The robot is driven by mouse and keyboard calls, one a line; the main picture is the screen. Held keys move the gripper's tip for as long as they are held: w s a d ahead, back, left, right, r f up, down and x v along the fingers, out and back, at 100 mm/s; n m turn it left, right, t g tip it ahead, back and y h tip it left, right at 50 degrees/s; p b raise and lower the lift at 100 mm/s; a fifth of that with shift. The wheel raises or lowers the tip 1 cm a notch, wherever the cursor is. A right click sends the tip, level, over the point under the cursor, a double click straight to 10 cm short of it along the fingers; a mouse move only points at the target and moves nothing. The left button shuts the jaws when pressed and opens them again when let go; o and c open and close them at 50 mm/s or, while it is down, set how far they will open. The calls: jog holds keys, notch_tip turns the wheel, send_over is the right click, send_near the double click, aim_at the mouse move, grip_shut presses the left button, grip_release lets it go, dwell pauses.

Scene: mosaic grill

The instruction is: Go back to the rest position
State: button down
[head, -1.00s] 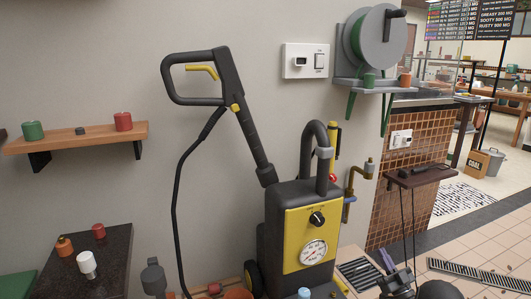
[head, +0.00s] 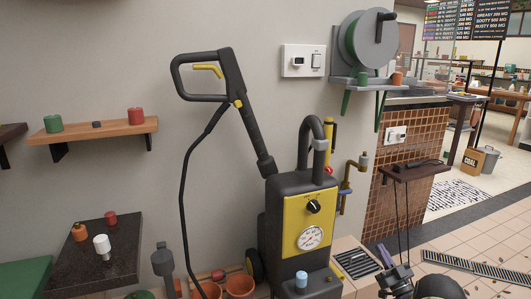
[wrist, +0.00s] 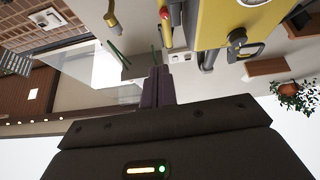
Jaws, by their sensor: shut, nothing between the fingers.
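My gripper (head: 383,251) shows low at the right in the head view, with its narrow purple-grey fingers close together and pointing up. In the wrist view the fingers (wrist: 159,82) are shut with nothing between them. The gripper appears in front of the floor, to the right of the yellow and black pressure washer (head: 308,220). It touches nothing that I can see. In the wrist view the yellow washer body (wrist: 222,22) is at the upper right, beyond the fingers.
A wall shelf (head: 95,131) and a dark counter (head: 80,268) are at the left. A hose reel (head: 369,40) hangs on the wall. A small brown shelf (head: 413,173) juts out at the right. Clay pots (head: 240,286) stand low beside the washer. Tiled floor (head: 470,240) is open at the right.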

jog(key=w+a+r+m+g+h+p, duration=0.2)
jog(key=w+a+r+m+g+h, duration=0.15)
jog(key=r+h, duration=0.2)
jog(key=s+a+r+g+h+p, duration=0.1)
jog(key=s+a+r+g+h, duration=0.25)
jog(key=a+r, duration=0.2)
jog(key=s+a+g+p, duration=0.1)
jog(key=s+a+g, duration=0.35)
jog(key=s, duration=0.75)
jog(key=s+a+r+g+p, duration=0.15)
jog(key=s+a+g, duration=0.3)
jog(key=s, duration=0.75)
jog(key=s+a+g+p, duration=0.2)
jog(key=s+a+g, duration=0.3)
jog(key=s, duration=0.7)
notch_tip(320, 180, up, 37)
jog(key=p, duration=3.7)
jog(key=shift+w+a+r+m+t+y+p, duration=0.2)
jog(key=shift+w+a+m+t+y+p, duration=0.15)
jog(key=shift+m+t+y, duration=0.1)
